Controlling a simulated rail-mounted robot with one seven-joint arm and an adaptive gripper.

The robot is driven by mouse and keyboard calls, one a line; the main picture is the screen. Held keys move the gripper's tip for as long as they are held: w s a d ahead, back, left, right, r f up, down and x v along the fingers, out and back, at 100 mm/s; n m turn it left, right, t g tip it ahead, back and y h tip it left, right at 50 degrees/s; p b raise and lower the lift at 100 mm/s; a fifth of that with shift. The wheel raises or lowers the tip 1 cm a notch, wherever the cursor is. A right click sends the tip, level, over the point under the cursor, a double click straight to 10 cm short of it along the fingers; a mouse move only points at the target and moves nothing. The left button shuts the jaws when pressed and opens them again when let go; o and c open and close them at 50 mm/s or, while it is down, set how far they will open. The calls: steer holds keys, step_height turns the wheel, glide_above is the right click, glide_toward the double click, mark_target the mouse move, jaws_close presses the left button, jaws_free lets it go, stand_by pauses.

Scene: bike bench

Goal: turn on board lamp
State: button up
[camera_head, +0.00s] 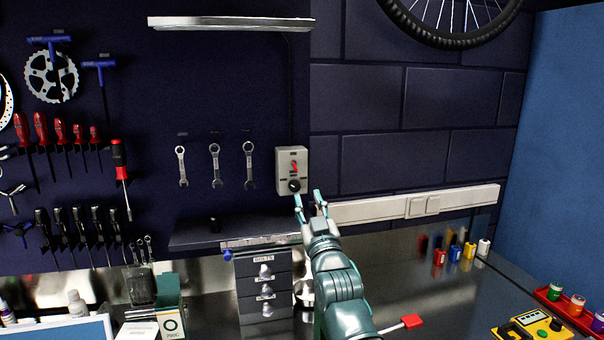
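A long board lamp (230,23) is fixed at the top of the dark tool board, and its underside shows no clear glow. A cable runs down from it to a pale switch box (291,171) on the board's right edge. The box has a red toggle (295,166) in its upper part and a black round knob (294,186) below. My gripper (309,197) is just below and right of the box, fingers pointing up, spread apart with nothing between them. I cannot tell whether a fingertip touches the box.
A small drawer cabinet (264,286) stands left of my arm under a shelf (232,229). Wrenches (214,166) and screwdrivers (121,172) hang on the board. A white socket rail (415,206) runs along the wall at right.

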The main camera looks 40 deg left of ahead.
mark_target(295, 166)
steer(key=p+x, duration=0.2)
steer(key=x, duration=0.9)
steer(key=shift+s+a+p, duration=0.2)
steer(key=shift+s+p, duration=0.15)
steer(key=shift+p, duration=0.05)
steer(key=shift+c, duration=0.3)
steer(key=shift+r, duration=0.1)
jaws_close()
